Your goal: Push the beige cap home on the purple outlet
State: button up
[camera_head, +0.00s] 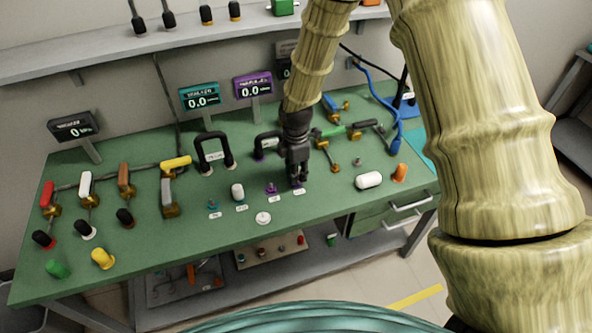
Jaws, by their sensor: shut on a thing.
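My gripper (297,179) points down at the right end of a short row of labelled bench fittings. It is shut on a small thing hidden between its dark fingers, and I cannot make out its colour. Another small purple fitting (271,188) stands uncovered just to the left. No beige cap can be clearly made out. An off-white cap-like piece (237,191) stands further left in the row.
A white round piece (263,218) lies in front of the row on the green bench (330,206). A white cylinder (368,180) and an orange piece (399,173) are to the right. A black handle (213,150) stands behind left. Coloured valves fill the left side.

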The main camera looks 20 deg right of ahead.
jog(key=shift+f, duration=0.7)
jog(key=o, duration=1)
jog(key=shift+r, duration=0.1)
notch_tip(320, 180, up, 12)
jog(key=shift+f, duration=0.1)
jog(key=shift+a, duration=0.1)
